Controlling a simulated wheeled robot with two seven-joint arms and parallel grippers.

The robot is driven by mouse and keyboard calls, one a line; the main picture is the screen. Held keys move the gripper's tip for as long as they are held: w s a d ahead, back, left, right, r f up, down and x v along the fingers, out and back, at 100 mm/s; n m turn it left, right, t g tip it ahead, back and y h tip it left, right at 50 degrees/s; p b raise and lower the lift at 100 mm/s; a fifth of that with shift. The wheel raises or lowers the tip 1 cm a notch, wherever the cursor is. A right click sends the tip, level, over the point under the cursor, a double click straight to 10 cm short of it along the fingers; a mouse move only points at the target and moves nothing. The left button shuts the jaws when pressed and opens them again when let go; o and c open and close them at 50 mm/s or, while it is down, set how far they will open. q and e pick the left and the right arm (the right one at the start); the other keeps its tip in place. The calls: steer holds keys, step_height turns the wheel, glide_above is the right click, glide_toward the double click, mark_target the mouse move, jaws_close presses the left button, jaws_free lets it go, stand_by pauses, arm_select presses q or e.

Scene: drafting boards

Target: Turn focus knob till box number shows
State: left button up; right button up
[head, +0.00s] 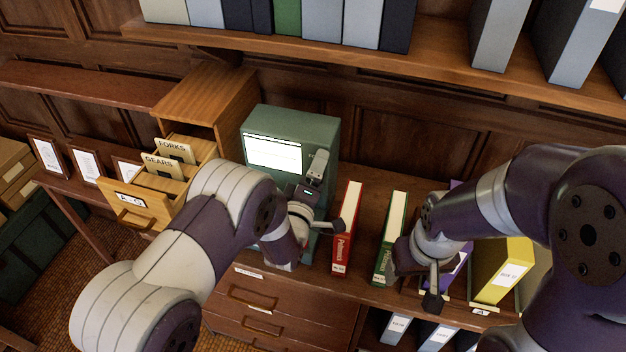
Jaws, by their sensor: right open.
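A grey-green reader box (318,127) with a lit white screen (273,153) stands on the cabinet top. Lines show on the screen, but I cannot read a number there. My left gripper (312,205) is at the reader's right front, below and right of the screen. I cannot tell whether it touches the reader or whether its jaws are open. The focus knob cannot be made out; my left arm covers the reader's lower front. My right gripper (426,275) is open, in front of the binders to the right, and holds nothing I can see.
A red binder (346,227), a green binder (389,238) and a yellow binder (503,270) stand right of the reader. An open wooden card drawer (137,205) juts out at left. A shelf (440,60) with binders runs above. Drawers (285,322) are below.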

arm_select(q)
steer(key=f, duration=0.1)
steer(key=s+f+m, duration=0.1)
steer(key=f, duration=0.1)
steer(key=shift+a+f+g, duration=0.1)
steer(key=shift+a+g, duration=0.05)
steer(key=shift+g, duration=0.15)
steer(key=n+b, duration=0.1)
steer(key=n, duration=0.1)
steer(key=n+b, duration=0.1)
steer(key=n, duration=0.1)
steer(key=n+b, duration=0.1)
steer(key=n, duration=0.1)
steer(key=shift+w+f+b, duration=0.3)
steer(key=shift+f+b, duration=0.05)
steer(key=shift+f, duration=0.05)
steer(key=c, duration=0.9)
steer(key=shift+r+n, duration=0.4)
steer(key=shift+n, duration=0.6)
steer(key=o, duration=1)
steer(key=shift+w+r, duration=0.25)
steer(key=n+b, duration=0.3)
steer(key=n, duration=0.3)
steer(key=shift+n+b, duration=0.4)
steer(key=shift+n, duration=0.5)
steer(key=shift+r, duration=0.25)
steer(key=c, duration=1)
steer(key=shift+m+b, duration=0.4)
steer(key=shift+m, duration=0.1)
steer(key=o, duration=1)
